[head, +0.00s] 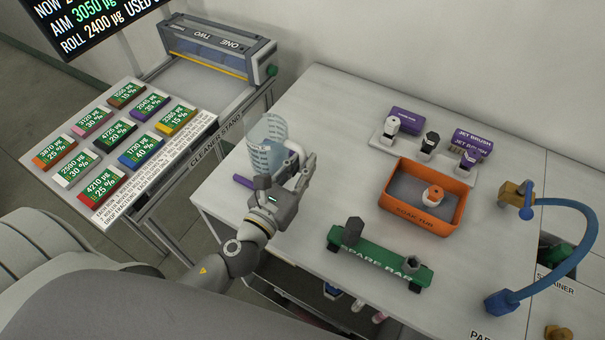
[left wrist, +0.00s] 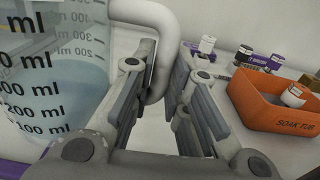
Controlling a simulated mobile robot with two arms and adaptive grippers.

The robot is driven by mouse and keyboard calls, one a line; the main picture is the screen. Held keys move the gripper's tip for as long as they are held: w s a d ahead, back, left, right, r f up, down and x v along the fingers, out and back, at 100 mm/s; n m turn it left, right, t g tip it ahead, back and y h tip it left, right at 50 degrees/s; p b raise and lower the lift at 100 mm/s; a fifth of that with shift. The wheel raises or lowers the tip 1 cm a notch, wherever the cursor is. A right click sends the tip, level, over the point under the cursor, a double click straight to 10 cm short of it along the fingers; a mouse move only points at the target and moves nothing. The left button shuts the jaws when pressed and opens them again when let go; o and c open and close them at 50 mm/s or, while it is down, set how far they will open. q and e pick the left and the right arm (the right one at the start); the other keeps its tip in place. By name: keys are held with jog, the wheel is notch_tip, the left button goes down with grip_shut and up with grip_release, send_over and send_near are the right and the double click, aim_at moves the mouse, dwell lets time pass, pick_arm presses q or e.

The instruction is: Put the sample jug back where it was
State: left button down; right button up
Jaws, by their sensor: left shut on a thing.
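The sample jug (head: 268,145) is clear, with printed ml marks, pale blue liquid inside and a white handle. It is upright at the left part of the pale table; whether its base touches the top cannot be told. My left gripper (head: 298,178) is shut on the jug's handle, on its right side. In the left wrist view the jug (left wrist: 60,95) fills the left side, and its handle runs down between the fingers of my gripper (left wrist: 168,72). A purple strip (head: 243,182) shows by the jug, partly hidden. My right gripper is not in view.
An orange soak tub (head: 396,206) holds a white-and-orange piece. Jet brushes (head: 430,143) stand behind it. A green spare bar (head: 380,262) lies in front. A blue hose (head: 572,212) arches at right. A cleaner stand with labelled blocks (head: 115,132) is left, across a gap.

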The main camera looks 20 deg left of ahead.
pick_arm(q)
jog(key=shift+w+f, duration=0.25)
jog(key=f+b, duration=0.1)
jog(key=f, duration=0.1)
jog(key=f+b, duration=0.1)
jog(key=f, duration=0.1)
jog(key=shift+w+a+b, duration=0.15)
jog(key=shift+w+b, duration=0.15)
jog(key=shift+w, duration=0.05)
jog(key=shift+r, duration=0.15)
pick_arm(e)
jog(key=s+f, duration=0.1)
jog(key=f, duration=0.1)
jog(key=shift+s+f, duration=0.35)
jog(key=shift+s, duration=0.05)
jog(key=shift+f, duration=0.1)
pick_arm(q)
jog(key=c, duration=1.9)
grip_release()
jog(key=shift+f, duration=0.2)
jog(key=o, duration=0.5)
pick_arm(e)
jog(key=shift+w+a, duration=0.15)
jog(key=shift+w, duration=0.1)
pick_arm(q)
jog(key=shift+r, duration=0.15)
